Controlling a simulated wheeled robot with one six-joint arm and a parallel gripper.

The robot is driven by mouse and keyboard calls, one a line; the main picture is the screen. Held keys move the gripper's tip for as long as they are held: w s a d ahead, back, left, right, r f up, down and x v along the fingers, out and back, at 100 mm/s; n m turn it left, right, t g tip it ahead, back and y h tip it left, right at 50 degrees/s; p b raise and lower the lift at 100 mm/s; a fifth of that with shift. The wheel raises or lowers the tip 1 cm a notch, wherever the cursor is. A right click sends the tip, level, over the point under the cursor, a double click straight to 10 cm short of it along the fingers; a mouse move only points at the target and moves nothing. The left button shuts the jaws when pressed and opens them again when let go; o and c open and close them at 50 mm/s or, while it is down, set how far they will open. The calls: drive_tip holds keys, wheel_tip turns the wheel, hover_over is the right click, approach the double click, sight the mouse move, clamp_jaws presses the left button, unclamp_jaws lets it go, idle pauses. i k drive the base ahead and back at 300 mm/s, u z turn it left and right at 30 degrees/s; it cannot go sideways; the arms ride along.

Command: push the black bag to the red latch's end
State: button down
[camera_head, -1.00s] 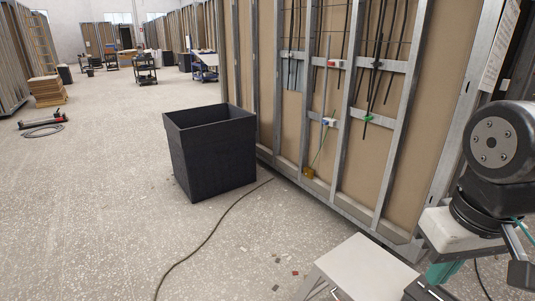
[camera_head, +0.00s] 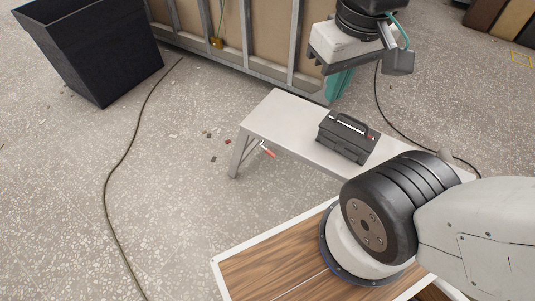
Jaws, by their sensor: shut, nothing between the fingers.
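The black bag (camera_head: 346,138) is a boxy case with a handle on top. It stands upright on a light grey bench (camera_head: 275,116), towards the right part of the bench top that shows. A red latch (camera_head: 267,149) shows below the bench's front edge, near its left end and leg. My gripper (camera_head: 338,88) has teal fingers that are shut and empty. It hangs near the far side of the bench, behind the bag in the picture and apart from it. My arm hides the right end of the bench.
A large black bin (camera_head: 95,50) stands on the floor at the upper left. A metal-framed wall (camera_head: 270,75) runs behind the bench. Dark cables (camera_head: 112,170) lie on the floor, with small scraps near the bench leg. The bench top left of the bag is clear.

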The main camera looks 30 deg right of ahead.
sight(350, 138)
drive_tip(key=u, duration=0.8)
drive_tip(key=i, duration=1.35)
drive_tip(key=z, duration=2.35)
